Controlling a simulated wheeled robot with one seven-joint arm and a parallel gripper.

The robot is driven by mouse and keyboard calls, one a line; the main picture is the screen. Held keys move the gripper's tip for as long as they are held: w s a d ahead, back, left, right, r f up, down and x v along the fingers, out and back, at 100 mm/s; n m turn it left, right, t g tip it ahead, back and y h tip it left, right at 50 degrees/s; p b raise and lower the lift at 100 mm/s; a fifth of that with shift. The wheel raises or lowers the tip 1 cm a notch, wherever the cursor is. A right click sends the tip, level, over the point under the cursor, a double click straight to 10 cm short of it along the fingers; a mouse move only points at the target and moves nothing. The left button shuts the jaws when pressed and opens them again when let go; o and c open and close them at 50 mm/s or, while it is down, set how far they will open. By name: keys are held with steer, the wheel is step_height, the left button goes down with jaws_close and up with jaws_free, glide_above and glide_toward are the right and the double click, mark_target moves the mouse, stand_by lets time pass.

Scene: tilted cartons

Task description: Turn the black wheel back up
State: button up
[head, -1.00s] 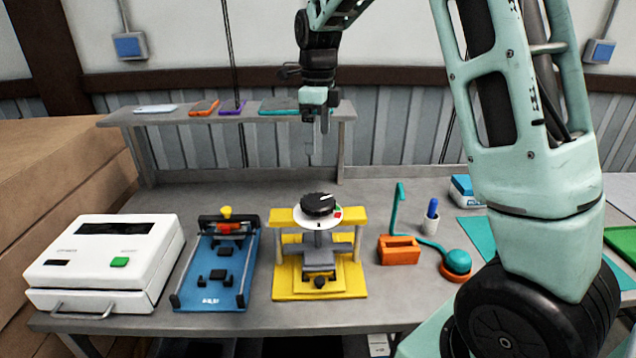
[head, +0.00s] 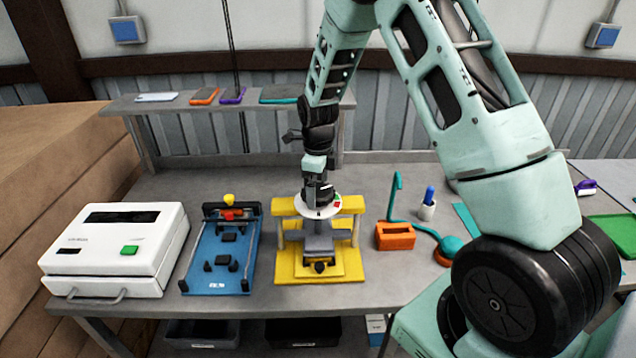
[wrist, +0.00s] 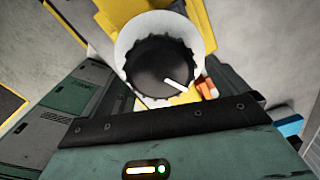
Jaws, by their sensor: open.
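The black wheel (head: 327,196) sits on a white round plate (head: 312,212) on top of the yellow stand (head: 348,268). My gripper (head: 317,190) is open and pointing down at the wheel, hiding much of it in the head view. In the wrist view the black ridged wheel (wrist: 160,68) fills the middle, with a white pointer mark toward its lower right. The white plate (wrist: 135,40) shows around it. I cannot tell whether the fingers touch the wheel.
A white box with a green button (head: 118,248) and a blue tray (head: 222,258) stand to the left. An orange block (head: 395,236) and a teal hook stand (head: 394,200) are to the right. A shelf (head: 180,107) with several flat devices runs behind.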

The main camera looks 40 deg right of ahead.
steer(key=shift+f, duration=0.35)
steer(key=c, duration=1)
